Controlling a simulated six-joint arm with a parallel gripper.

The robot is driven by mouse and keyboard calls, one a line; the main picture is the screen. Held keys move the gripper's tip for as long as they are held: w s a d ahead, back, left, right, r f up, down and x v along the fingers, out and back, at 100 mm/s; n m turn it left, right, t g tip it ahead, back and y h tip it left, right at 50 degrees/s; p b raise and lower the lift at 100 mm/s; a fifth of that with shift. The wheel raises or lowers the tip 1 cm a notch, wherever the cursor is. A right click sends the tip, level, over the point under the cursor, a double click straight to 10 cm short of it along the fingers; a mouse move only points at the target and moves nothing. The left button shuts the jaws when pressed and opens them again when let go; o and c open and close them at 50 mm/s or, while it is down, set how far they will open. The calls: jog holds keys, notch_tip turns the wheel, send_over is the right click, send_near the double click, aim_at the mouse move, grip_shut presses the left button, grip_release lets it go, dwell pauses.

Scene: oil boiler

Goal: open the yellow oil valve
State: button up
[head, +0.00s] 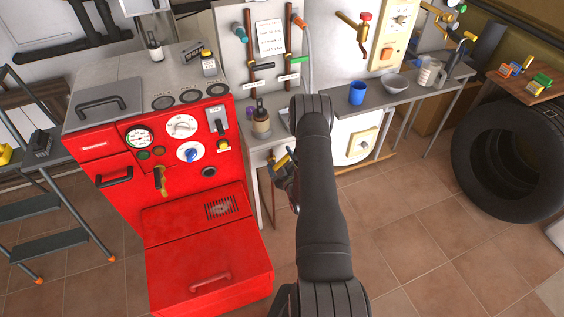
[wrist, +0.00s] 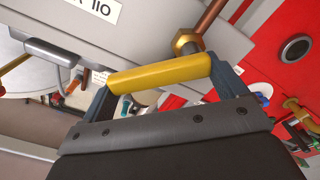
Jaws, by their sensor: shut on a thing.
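The yellow oil valve handle (wrist: 160,75) is a short yellow bar in the wrist view, lying across between my two dark fingers. A brass nut (wrist: 187,42) and a copper pipe (wrist: 212,20) are just behind its right end. My gripper (wrist: 163,88) is shut on the yellow handle, one finger at each end. In the head view the yellow handle (head: 280,163) shows as a small piece at my gripper (head: 284,167), beside the red boiler's right side. My arm hides part of the area around it.
The red boiler (head: 100,175) with dials stands left of my gripper, with a yellow lever (head: 160,180) on its front. The tiled floor (head: 400,230) right of my arm is clear up to a tire (head: 480,160).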

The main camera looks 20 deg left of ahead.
aim_at(273, 168)
jog(key=n, duration=0.3)
jog(key=s+a+n, duration=0.1)
jog(key=shift+r, duration=0.25)
jog(key=shift+s+a+f+n, duration=0.1)
jog(key=shift+s+a+n, duration=0.1)
jog(key=shift+n, duration=0.65)
jog(key=shift+s+a+r+n, duration=0.1)
jog(key=shift+s+a+n, duration=0.1)
jog(key=shift+n, duration=0.7)
jog(key=shift+s+a+f+n, duration=0.1)
jog(key=shift+s+n, duration=0.1)
jog(key=shift+n, duration=0.65)
jog(key=o, duration=1.1)
jog(key=v, duration=1.7)
jog(key=shift+s+d, duration=0.15)
jog(key=shift+s, duration=0.05)
jog(key=x, duration=1.7)
jog(key=shift+w+a, duration=0.2)
jog(key=shift+a, duration=0.05)
jog(key=shift+d, duration=0.1)
